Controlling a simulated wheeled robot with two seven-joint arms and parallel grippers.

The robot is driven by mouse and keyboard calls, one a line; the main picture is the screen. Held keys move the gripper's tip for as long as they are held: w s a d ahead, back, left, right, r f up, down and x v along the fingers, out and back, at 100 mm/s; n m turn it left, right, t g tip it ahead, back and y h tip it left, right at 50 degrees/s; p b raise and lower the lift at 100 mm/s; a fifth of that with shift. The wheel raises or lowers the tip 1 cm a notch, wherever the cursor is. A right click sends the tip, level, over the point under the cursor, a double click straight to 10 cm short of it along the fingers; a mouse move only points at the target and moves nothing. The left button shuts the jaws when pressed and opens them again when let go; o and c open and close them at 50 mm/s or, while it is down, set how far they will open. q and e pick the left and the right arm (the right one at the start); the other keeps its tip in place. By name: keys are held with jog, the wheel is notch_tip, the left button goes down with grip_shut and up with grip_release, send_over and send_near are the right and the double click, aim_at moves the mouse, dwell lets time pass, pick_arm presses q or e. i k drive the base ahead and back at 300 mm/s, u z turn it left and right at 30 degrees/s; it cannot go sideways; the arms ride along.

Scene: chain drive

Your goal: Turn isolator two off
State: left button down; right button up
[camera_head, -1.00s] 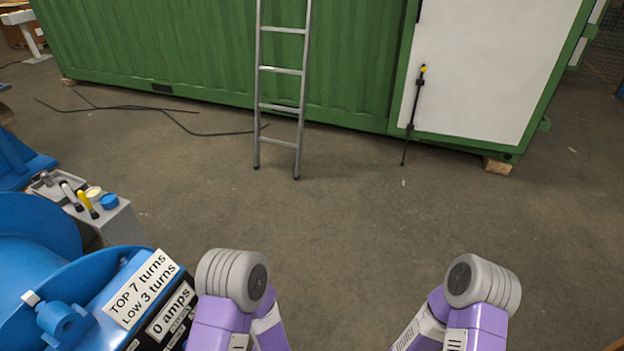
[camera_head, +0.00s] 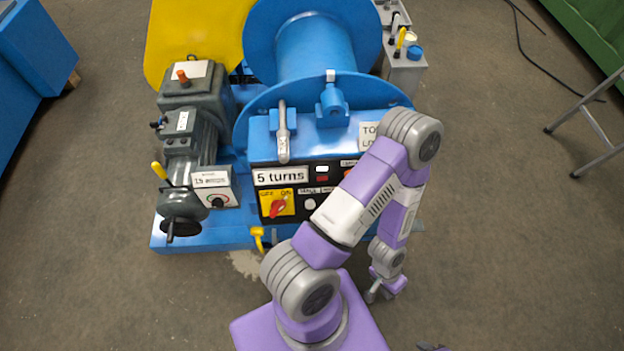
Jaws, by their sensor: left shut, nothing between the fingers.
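A yellow isolator plate (camera_head: 270,203) with a red rotary handle (camera_head: 278,209) is on the black front panel of the blue winch. The plate is marked OFF on the left and ON on the right. The red handle is tilted to the upper right, toward ON. I cannot read an isolator number on it. My left gripper (camera_head: 375,294) hangs low, right of the panel and apart from it. It is shut and empty. My left arm covers the right part of the panel. My right gripper is not identifiable.
The blue winch drum (camera_head: 305,45) rises behind the panel, with a yellow guard (camera_head: 193,35) at its left. A grey motor unit (camera_head: 195,125) and a white dial box (camera_head: 217,188) stand left of the panel. A ladder (camera_head: 596,125) is at right. The floor in front is bare.

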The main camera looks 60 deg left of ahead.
aim_at(277, 205)
jog(key=k, duration=0.5)
jog(key=u, duration=1.4)
jog(key=i, duration=0.35)
jog(key=z, duration=0.3)
jog(key=k, duration=0.9)
jog(key=u, duration=1.15)
jog(key=i, duration=0.5)
